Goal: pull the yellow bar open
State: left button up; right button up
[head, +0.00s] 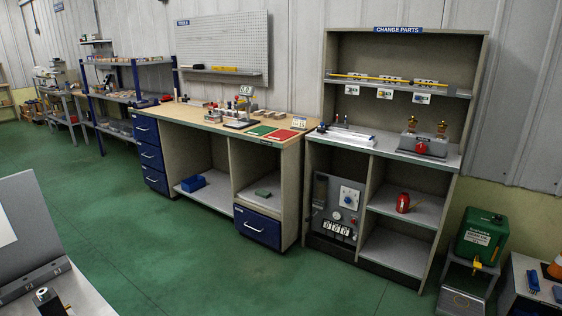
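A long thin yellow bar (372,77) lies along the upper shelf of the change parts cabinet (480,75), on the right of the head view. A shorter yellow object (225,69) sits on the ledge of the pegboard above the workbench. I cannot tell whether either is the bar the task names. Part of a grey machine (35,225) shows at the lower left, with a raised panel and a black block with a silver knob (43,295). Most of it is cut off by the frame. Neither of my grippers is in view.
The wooden workbench (180,112) has blue drawers and stands along the wall. A green jerrycan (480,236) sits on a stand at the right, and a red can (403,203) is on a cabinet shelf. The green floor (180,260) between machine and furniture is clear.

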aim_at(411, 83)
jog(key=i+z, duration=0.1)
jog(key=i, duration=0.95)
jog(key=i+j+z, duration=0.1)
jog(key=i+j, duration=0.15)
jog(key=i, duration=0.85)
